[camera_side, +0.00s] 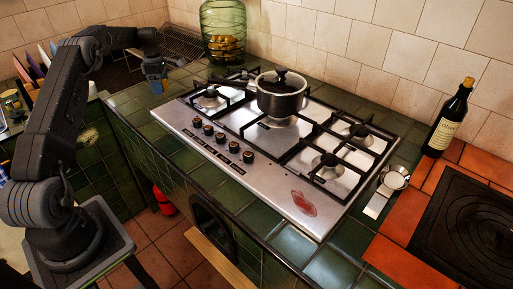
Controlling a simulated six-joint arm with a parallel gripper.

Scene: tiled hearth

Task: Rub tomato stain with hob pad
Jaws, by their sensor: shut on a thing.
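The tomato stain (303,203) is a red smear on the bare steel at the front right corner of the gas hob (262,178). My gripper (156,80) is at the far left, above the green tiles beyond the hob's left corner, well away from the stain. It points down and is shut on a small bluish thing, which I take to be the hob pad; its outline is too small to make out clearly.
A lidded pot (281,98) stands on the hob among black grates and a row of knobs (220,138). A green glass jar (223,32) is behind. A ladle rest (386,188), a wine bottle (449,120) and a black plate (470,225) are at right.

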